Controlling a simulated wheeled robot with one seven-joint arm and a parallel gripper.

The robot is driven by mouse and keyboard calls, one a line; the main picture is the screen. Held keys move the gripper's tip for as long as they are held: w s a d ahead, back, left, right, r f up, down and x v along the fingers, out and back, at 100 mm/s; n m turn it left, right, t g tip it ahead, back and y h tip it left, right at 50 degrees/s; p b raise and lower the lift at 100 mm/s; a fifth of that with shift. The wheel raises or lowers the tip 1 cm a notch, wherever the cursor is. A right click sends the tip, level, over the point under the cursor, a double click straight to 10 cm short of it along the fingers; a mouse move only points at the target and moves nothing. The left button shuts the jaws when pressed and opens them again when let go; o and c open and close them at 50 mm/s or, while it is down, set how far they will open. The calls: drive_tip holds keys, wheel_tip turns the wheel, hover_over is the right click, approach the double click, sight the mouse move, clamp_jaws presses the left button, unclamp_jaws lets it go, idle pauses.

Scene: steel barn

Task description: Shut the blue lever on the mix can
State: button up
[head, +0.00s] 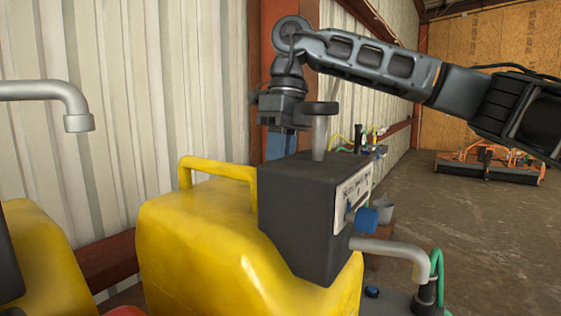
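A yellow can (195,235) with a loop handle stands in the middle of the head view. A dark box (300,210) sits on it, with a white label on its right face. A blue lever (367,217) juts out from that face, below the label and above a metal spout (395,248). I cannot tell from here whether it stands open or shut. My gripper (281,146) hangs pointing down behind the box, left of and beyond the lever and apart from it. Its fingertips are partly hidden, and I cannot make out their opening.
A grey post with a dark round cap (319,125) rises from the box top, close to my gripper. Another yellow can (40,255) and a metal pipe (60,98) are at left. A green hose (437,268) is at right.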

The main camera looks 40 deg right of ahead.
drive_tip(key=o, duration=0.3)
wheel_tip(320, 180, up, 8)
drive_tip(key=d, duration=0.1)
drive_tip(key=shift+w+d+f+b, duration=0.15)
drive_tip(key=shift+d+b, duration=0.05)
drive_tip(key=shift+b, duration=0.2)
idle(0.6)
